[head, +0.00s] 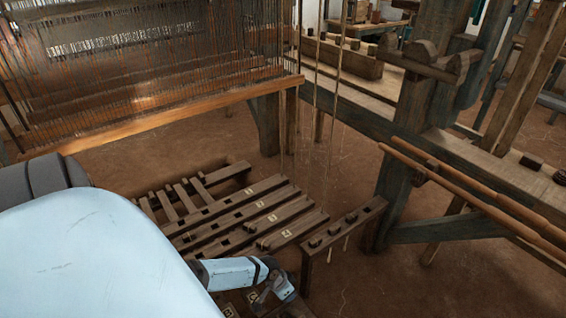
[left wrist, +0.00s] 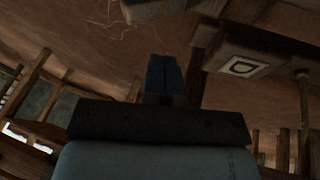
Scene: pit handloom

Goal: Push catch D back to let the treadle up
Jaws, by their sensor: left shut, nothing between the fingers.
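Several wooden treadles (head: 235,215) with small pale letter tags lie side by side low over the floor. A wooden rail on posts (head: 345,224) with several dark catches stands at their right end. I cannot tell which of these catches is D. My left gripper (head: 266,297) is low, at the near end of the treadles and rail. In the left wrist view its dark blue fingers (left wrist: 165,76) are together and empty. A wooden piece with a white D tag (left wrist: 243,67) is just right of the fingers, apart from them in the picture. My right gripper is out of view.
The loom's warp and front beam (head: 160,108) are at upper left. Thin cords (head: 335,95) hang behind the rail. A thick loom post (head: 400,150) and long round poles (head: 470,195) stand to the right. The brown floor (head: 420,285) at lower right is clear.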

